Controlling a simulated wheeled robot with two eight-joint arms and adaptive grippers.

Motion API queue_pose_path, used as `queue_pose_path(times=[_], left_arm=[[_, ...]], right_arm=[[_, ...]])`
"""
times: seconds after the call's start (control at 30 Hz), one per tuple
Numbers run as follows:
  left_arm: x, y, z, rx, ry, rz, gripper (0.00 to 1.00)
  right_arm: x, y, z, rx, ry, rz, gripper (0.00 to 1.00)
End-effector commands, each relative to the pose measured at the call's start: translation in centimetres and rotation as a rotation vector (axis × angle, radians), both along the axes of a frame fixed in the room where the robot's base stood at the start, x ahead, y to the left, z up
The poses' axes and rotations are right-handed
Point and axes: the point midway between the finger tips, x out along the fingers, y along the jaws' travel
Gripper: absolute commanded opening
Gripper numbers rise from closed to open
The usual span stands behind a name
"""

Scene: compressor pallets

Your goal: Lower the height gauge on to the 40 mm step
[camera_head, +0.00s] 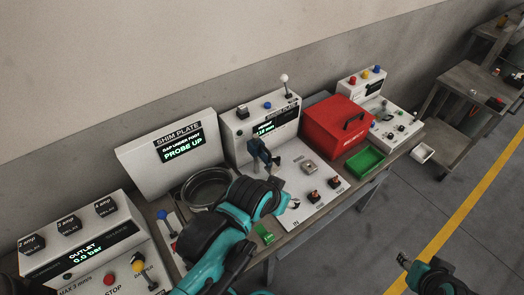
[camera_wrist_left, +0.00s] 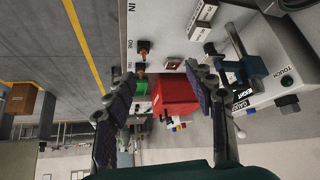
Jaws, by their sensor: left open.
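The height gauge (camera_head: 258,152), a blue and dark upright part, stands at the middle white console (camera_head: 285,172). It also shows at the right in the left wrist view (camera_wrist_left: 245,72), just beyond one finger. My left gripper (camera_wrist_left: 158,80) is open with nothing between its fingers. In the head view its arm reaches over the console's front, and it is beside the gauge; I cannot tell whether it touches. The gauge's green display is too small to read surely. My right gripper (camera_head: 403,260) is at the lower right, away from the consoles.
A red toolbox (camera_head: 336,124) and green tray (camera_head: 365,161) stand right of the console. A shim plate station (camera_head: 170,150), dark round bowl (camera_head: 206,188) and outlet console (camera_head: 85,240) are left. Small switches (camera_head: 313,195) rise from the console front.

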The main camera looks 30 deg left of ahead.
Motion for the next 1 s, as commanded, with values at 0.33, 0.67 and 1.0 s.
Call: queue_pose_path(times=[0.33, 0.67, 1.0], left_arm=[[2.2, 2.2, 4.5, 0.050, 0.089, -0.044, 0.00], [7.7, 9.3, 12.2, 0.105, 0.309, -0.222, 0.00], [10.4, 14.6, 14.7, 0.086, 0.412, -0.371, 0.00]], right_arm=[[0.0, 0.0, 2.9, 0.000, 0.000, 0.000, 0.40], [0.0, 0.0, 8.7, 0.000, 0.000, 0.000, 0.40], [0.0, 0.0, 11.6, 0.000, 0.000, 0.000, 0.40]])
